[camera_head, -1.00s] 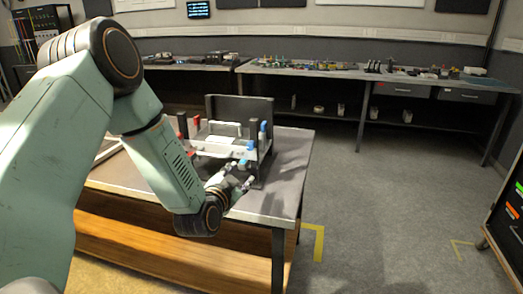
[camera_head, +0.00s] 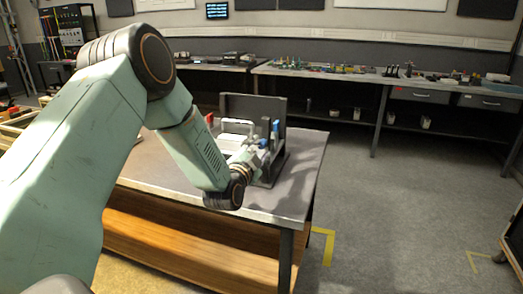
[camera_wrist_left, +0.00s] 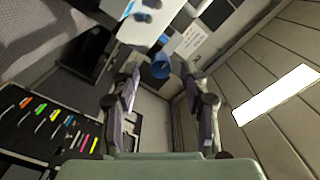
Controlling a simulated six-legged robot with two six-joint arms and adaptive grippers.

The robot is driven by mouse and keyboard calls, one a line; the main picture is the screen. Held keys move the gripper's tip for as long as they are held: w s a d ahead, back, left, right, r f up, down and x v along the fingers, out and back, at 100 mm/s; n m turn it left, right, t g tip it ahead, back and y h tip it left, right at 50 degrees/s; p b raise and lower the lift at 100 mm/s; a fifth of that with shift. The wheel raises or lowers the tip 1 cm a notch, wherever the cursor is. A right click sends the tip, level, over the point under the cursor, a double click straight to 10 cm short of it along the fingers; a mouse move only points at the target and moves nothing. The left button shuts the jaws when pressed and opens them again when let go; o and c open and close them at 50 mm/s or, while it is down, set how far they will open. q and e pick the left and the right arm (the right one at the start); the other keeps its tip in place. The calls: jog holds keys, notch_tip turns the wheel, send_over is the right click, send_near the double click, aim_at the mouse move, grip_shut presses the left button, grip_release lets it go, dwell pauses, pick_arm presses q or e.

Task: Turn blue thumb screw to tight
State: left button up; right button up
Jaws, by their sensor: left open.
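The blue thumb screw (camera_wrist_left: 160,68) shows in the left wrist view, just below a white plate with holes (camera_wrist_left: 146,22), between my left gripper's two fingers. The fingers stand apart on either side of it, and I cannot see contact. In the head view, my left gripper (camera_head: 247,154) is at the front right of the fixture (camera_head: 255,107) on the bench. A small blue knob (camera_head: 263,143), likely the same screw, shows just beyond the fingers. The wrist link partly hides the fixture's lower front. My right gripper is out of view.
The fixture also carries a taller blue handle (camera_head: 276,128), a red part (camera_head: 209,118) and a pale U-shaped handle (camera_head: 238,126). The bench top (camera_head: 305,165) is clear to the right. A long back bench (camera_head: 345,76) holds several small items.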

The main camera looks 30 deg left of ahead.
pick_arm(q)
jog(key=shift+x, duration=0.75)
jog(key=shift+w+a, duration=0.1)
jog(key=shift+a, duration=0.05)
jog(key=shift+w, duration=0.15)
jog(key=shift+c, duration=1.2)
jog(key=c, duration=0.3)
grip_shut()
